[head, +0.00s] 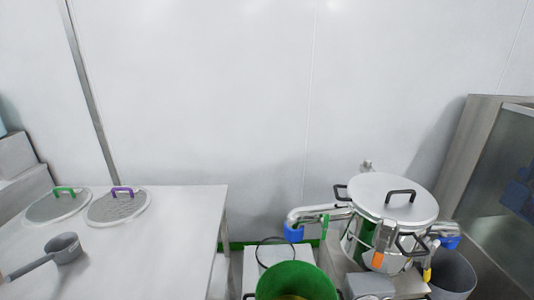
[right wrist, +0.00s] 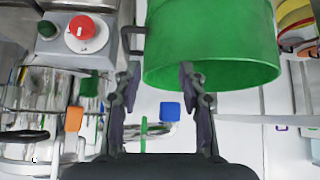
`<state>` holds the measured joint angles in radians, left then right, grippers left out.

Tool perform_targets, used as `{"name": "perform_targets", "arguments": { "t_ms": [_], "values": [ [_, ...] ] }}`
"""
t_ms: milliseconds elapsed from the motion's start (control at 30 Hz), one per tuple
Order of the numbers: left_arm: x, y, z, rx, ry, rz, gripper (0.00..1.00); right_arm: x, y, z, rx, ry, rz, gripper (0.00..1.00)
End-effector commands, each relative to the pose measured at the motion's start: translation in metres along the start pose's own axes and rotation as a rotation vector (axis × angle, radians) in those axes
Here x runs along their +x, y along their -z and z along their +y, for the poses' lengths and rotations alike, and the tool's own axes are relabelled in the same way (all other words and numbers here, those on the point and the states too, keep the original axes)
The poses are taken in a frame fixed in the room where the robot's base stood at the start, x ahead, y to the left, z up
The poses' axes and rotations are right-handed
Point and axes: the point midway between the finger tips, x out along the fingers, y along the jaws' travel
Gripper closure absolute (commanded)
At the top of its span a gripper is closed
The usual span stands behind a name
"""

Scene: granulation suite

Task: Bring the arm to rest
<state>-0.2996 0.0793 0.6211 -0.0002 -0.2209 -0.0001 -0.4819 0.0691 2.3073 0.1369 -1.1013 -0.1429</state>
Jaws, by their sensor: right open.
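My right gripper (right wrist: 159,74) shows in the right wrist view with its two dark fingers apart and nothing held between them. A green bucket (right wrist: 210,40) lies just beyond the fingertips; I cannot tell whether they touch it. The same green bucket (head: 296,280) shows at the bottom edge of the head view, partly cut off. Neither of my grippers shows in the head view.
A lidded steel vessel (head: 395,197) with blue-capped side pipes stands at the right, beside a grey bin (head: 453,272). A white table (head: 180,220) at the left bears two mesh discs and a grey scoop (head: 64,248). A control box with a red knob (right wrist: 81,27) is near the bucket.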

Motion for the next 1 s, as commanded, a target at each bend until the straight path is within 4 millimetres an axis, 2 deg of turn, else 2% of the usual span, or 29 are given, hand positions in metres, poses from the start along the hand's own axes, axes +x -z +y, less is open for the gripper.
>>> {"name": "perform_targets", "arguments": {
  "t_ms": [100, 333, 567, 767, 867, 967, 1000],
  "values": [
    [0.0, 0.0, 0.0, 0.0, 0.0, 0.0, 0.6, -0.02, -0.033, 0.006, 0.01, -0.033, -0.15, 0.58],
    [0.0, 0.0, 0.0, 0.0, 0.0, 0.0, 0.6, -0.069, -0.087, 0.019, 0.054, -0.123, -0.415, 0.58],
    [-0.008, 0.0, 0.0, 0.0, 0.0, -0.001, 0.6, -0.01, -0.125, 0.027, 0.065, -0.123, -0.452, 0.58],
    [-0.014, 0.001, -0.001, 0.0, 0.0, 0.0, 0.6, 0.042, -0.175, 0.032, 0.074, -0.122, -0.483, 0.58],
    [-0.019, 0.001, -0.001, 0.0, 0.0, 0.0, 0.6, 0.069, -0.213, 0.035, 0.08, -0.121, -0.504, 0.58],
    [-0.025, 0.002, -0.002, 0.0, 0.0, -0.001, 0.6, 0.094, -0.268, 0.035, 0.088, -0.12, -0.533, 0.58],
    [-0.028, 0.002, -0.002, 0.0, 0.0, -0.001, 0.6, 0.102, -0.294, 0.035, 0.092, -0.119, -0.545, 0.58]
  ]
}}
